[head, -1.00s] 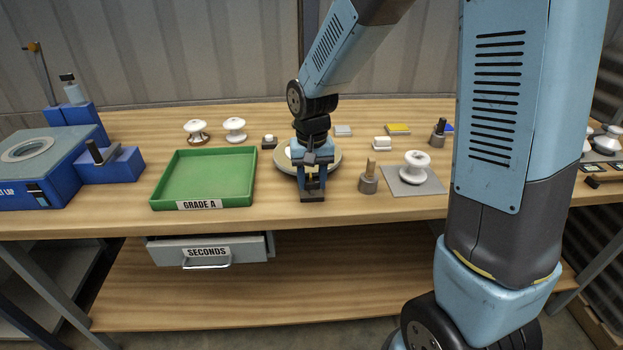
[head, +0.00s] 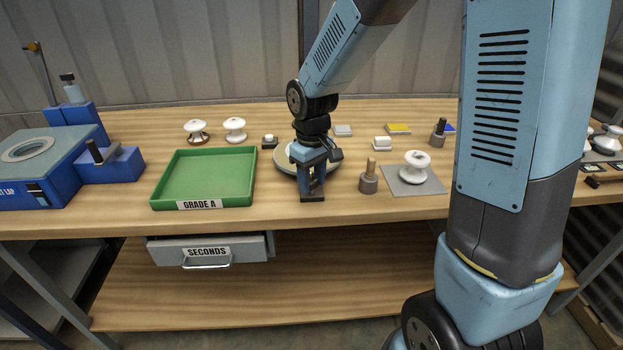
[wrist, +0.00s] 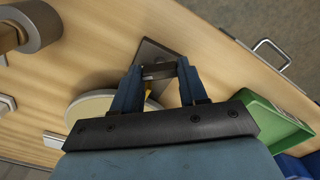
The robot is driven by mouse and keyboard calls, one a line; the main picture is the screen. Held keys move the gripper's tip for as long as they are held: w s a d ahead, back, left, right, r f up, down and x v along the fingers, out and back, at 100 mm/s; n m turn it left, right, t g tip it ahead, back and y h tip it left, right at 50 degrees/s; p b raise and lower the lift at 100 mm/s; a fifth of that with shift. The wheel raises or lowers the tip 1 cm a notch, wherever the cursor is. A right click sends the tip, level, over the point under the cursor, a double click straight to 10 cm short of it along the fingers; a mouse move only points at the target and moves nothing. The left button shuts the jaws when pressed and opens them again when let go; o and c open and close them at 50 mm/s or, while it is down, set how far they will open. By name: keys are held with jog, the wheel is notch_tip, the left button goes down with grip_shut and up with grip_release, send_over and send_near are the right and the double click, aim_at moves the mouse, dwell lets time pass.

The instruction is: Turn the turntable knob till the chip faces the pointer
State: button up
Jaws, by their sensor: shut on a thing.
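The turntable (head: 284,164) is a pale round disc on the bench behind my gripper, partly covered by it. It also shows in the wrist view (wrist: 88,108). The turntable knob (wrist: 158,71) is a dark bar above a dark square base (wrist: 153,53). My gripper (head: 312,191) points down in front of the disc, and its fingers (wrist: 158,79) are shut on the knob from both sides. A small yellow piece (wrist: 148,89), perhaps the pointer, shows beside a finger. My gripper hides most of what is on the disc, and I cannot make out the chip.
The green GRADE A tray (head: 205,178) is to the left. A peg on a grey base (head: 369,178) stands close on the right, with a white insulator (head: 415,167) on a grey mat beyond. The SECONDS drawer (head: 208,251) is below the bench edge.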

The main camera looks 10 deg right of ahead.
aim_at(312, 182)
dwell(0.3)
jog(key=o, duration=1.1)
jog(key=shift+c, duration=0.2)
jog(key=shift+r, duration=0.1)
notch_tip(312, 182, up, 14)
jog(key=shift+f, duration=0.25)
